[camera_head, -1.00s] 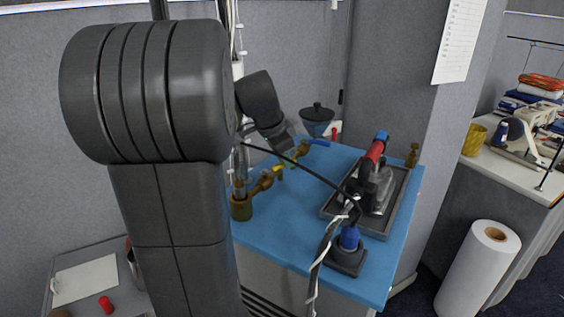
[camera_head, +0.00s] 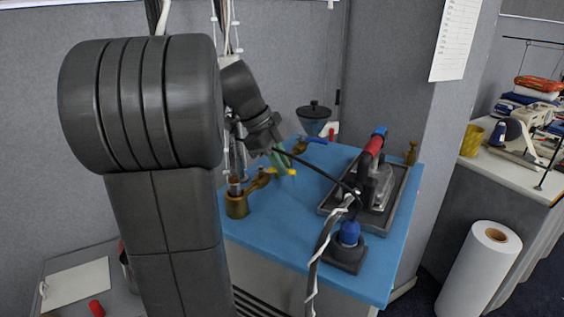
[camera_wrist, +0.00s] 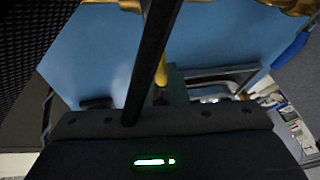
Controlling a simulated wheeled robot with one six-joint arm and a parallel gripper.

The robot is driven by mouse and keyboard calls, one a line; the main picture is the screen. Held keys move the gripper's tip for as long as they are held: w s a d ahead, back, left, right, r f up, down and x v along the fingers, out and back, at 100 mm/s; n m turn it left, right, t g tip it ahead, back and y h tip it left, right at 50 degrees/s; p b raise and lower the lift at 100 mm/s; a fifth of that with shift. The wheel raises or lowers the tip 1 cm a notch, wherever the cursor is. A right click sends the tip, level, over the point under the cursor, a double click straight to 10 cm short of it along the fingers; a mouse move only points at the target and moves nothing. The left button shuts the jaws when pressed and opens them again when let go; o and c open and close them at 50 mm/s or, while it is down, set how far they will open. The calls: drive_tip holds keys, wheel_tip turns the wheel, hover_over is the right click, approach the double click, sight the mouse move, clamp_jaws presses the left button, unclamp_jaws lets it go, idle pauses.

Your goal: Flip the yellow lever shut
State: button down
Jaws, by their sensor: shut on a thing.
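The yellow lever (camera_head: 291,171) sits on a brass valve (camera_head: 261,179) near the left edge of the blue tabletop. My gripper (camera_head: 280,161) has greenish fingertips and is at the lever, with the lever's yellow end sticking out to their right. In the wrist view the lever (camera_wrist: 161,72) shows as a short yellow bar against a greenish finger (camera_wrist: 178,88), and the gripper is shut on it. A dark bar crosses that view and hides part of the contact. The lever's exact angle to the pipe is hard to tell.
Another brass valve with a blue lever (camera_head: 316,140) is behind. A red-handled iron (camera_head: 374,165) stands on a grey tray to the right, its dark cable crossing the table. A blue-topped device (camera_head: 348,245) stands at the front. The tabletop (camera_head: 280,225) is clear at front left.

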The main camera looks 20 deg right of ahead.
drive_tip(key=shift+s+a+m, duration=0.15)
drive_tip(key=shift+m, duration=0.25)
drive_tip(key=c, duration=1.4)
unclamp_jaws()
drive_tip(key=shift+c, duration=0.2)
drive_tip(key=v, duration=1.4)
drive_tip(key=shift+p, duration=0.3)
